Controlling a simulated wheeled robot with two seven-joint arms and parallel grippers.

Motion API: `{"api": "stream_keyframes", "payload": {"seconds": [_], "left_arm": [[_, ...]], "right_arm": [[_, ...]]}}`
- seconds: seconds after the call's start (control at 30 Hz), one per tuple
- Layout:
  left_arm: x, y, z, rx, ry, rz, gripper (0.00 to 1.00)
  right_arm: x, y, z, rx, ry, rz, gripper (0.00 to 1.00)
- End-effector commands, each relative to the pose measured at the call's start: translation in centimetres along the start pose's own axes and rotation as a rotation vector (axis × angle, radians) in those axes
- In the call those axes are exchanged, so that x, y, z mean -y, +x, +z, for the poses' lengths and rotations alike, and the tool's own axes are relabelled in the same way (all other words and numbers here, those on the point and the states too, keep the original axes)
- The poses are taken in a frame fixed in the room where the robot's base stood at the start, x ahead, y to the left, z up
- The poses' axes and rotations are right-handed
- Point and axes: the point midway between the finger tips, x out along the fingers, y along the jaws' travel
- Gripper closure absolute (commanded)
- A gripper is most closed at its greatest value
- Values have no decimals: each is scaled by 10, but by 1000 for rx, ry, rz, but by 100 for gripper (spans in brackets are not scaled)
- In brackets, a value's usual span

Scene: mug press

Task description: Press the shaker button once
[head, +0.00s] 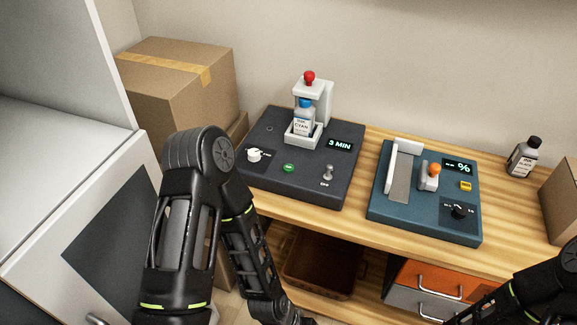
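The machine that looks like the shaker (260,179) is a dark grey box at the left of the wooden bench. A small green button (289,168) is on its top near the front, with a white dial (255,155) to its left and a toggle switch (327,173) to its right. A blue-capped bottle (304,120) stands in its white holder (327,100), under a red knob (309,77). The display reads 3 MIN. My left arm hangs in front, left of the button and apart from it. My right arm enters at the bottom right. Neither gripper's fingers show.
A teal machine (400,225) with a percent display stands right of the dark box. A dark bottle (523,158) is at the back right. Cardboard boxes (180,90) stand at the left. An orange drawer (430,281) and a brown bin (322,268) are below the bench top.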

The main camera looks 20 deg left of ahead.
Motion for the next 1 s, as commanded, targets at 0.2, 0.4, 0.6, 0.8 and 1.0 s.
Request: {"api": "stream_keyframes", "payload": {"seconds": [0.2,0.4,0.6,0.8,1.0], "left_arm": [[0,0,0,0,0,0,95],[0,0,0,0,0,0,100],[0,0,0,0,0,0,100],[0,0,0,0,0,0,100],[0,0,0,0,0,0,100]], "right_arm": [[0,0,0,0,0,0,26],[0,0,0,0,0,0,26],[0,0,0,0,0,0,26],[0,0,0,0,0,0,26],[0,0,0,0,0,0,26]]}}
